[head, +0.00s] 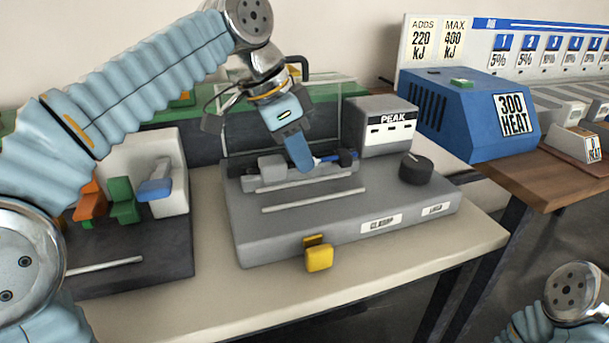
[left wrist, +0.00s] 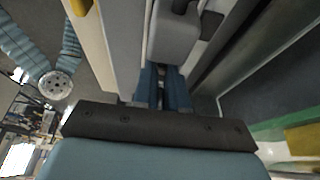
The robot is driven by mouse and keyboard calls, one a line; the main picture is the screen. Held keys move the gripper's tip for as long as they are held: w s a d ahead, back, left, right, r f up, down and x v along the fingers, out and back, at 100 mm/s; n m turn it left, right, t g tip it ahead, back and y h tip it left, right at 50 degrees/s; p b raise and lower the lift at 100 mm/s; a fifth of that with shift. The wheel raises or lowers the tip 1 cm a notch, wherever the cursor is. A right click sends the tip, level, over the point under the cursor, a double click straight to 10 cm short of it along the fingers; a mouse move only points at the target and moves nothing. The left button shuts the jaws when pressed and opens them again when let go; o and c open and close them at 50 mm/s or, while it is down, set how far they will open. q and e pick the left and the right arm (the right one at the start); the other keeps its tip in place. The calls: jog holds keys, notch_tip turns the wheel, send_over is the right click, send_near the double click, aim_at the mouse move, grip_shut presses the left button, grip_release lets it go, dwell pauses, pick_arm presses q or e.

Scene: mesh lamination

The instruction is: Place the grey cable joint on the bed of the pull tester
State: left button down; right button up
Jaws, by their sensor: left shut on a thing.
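The pull tester (head: 345,228) is a grey machine on the light bench, with a raised bed (head: 330,183) and grey clamp blocks. My left gripper (head: 303,168) points down onto the bed between the blocks. In the left wrist view its two blue fingers (left wrist: 162,88) are close together beside a grey block (left wrist: 178,35). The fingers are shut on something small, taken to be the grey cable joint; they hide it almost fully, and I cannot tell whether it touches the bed. My right gripper is out of view.
A PEAK display box (head: 387,126) and a black knob (head: 416,168) stand at the tester's right. A yellow lever (head: 319,257) is at its front. A dark stand with coloured clips (head: 124,200) is left. A blue heater (head: 468,112) sits on the right table.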

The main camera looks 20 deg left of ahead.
aim_at(304, 193)
pick_arm(q)
jog(key=shift+a+b+x, duration=0.2)
jog(key=shift+x, duration=0.95)
jog(key=shift+a+b+x, duration=0.2)
jog(key=shift+a+x, duration=0.05)
jog(key=shift+x, duration=0.85)
jog(key=shift+f, duration=0.25)
jog(key=c, duration=1.4)
grip_release()
jog(key=shift+c, duration=0.2)
jog(key=p+v, duration=0.3)
jog(key=v, duration=0.8)
jog(key=shift+d, duration=0.15)
jog(key=shift+s+a+r, duration=0.15)
jog(key=shift+a+r, duration=0.1)
jog(key=shift+r, duration=0.3)
